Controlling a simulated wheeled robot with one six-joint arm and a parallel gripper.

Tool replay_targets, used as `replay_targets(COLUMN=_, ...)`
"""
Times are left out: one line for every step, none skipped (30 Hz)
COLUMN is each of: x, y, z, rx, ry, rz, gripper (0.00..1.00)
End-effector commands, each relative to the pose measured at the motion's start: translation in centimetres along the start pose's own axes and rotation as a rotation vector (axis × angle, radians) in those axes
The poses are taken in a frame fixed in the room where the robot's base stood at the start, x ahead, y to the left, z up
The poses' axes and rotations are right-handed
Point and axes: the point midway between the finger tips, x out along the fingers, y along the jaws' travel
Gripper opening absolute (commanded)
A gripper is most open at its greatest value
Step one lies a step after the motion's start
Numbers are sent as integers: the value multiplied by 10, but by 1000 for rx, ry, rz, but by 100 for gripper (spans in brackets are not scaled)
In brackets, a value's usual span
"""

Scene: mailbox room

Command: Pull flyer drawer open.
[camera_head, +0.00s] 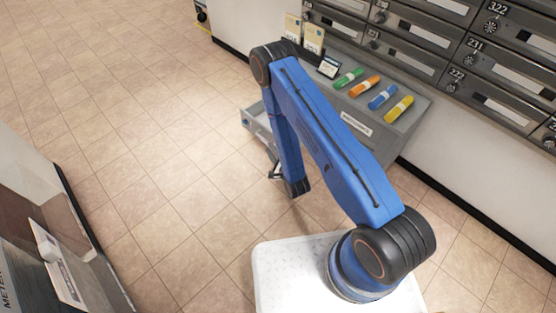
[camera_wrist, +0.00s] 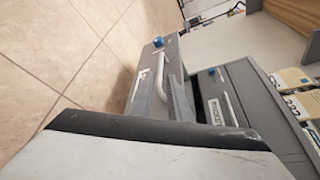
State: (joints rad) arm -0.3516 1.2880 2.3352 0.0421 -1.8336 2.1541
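A grey drawer (camera_head: 258,124) juts out from the left end of the low grey cabinet (camera_head: 392,141) in the head view, partly hidden behind my blue arm. In the wrist view the pulled-out drawer (camera_wrist: 146,88) shows a pale curved handle (camera_wrist: 162,76) and a blue knob on its front. Beside it a second drawer front (camera_wrist: 218,98) with its own handle and label sits in the cabinet; I cannot read the label. My gripper (camera_head: 275,172) hangs low just in front of the jutting drawer. Its fingers are small and dark here; contact with a handle cannot be made out.
Green, orange, blue and yellow rolls (camera_head: 383,97) lie on the cabinet's sloped top. Numbered mailboxes (camera_head: 490,70) cover the wall behind. A metal unit (camera_head: 60,250) stands at the lower left. The tiled floor (camera_head: 130,110) between is clear.

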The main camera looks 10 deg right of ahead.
Motion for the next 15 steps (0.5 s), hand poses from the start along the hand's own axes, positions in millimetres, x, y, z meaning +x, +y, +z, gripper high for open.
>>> replay_targets(x=-11, y=1, z=-1, rx=0, ry=2, rz=4, gripper=17)
replay_targets(x=-17, y=1, z=0, rx=0, ry=2, rz=3, gripper=17)
replay_targets(x=-25, y=1, z=0, rx=0, ry=2, rz=4, gripper=17)
replay_targets(x=-30, y=1, z=0, rx=0, ry=2, rz=3, gripper=17)
replay_targets(x=-36, y=1, z=0, rx=0, ry=2, rz=3, gripper=17)
replay_targets(x=-43, y=1, z=0, rx=0, ry=1, rz=3, gripper=17)
replay_targets(x=-48, y=1, z=0, rx=0, ry=2, rz=4, gripper=17)
replay_targets(x=-52, y=1, z=0, rx=0, ry=1, rz=3, gripper=17)
replay_targets(x=-58, y=1, z=0, rx=0, ry=2, rz=4, gripper=17)
replay_targets(x=-62, y=1, z=0, rx=1, ry=3, rz=5, gripper=17)
replay_targets(x=-65, y=1, z=0, rx=1, ry=3, rz=5, gripper=17)
replay_targets(x=-68, y=0, z=0, rx=1, ry=3, rz=5, gripper=17)
replay_targets(x=-71, y=0, z=0, rx=1, ry=4, rz=6, gripper=17)
replay_targets(x=-73, y=0, z=0, rx=1, ry=4, rz=7, gripper=17)
replay_targets(x=-75, y=0, z=0, rx=1, ry=4, rz=7, gripper=17)
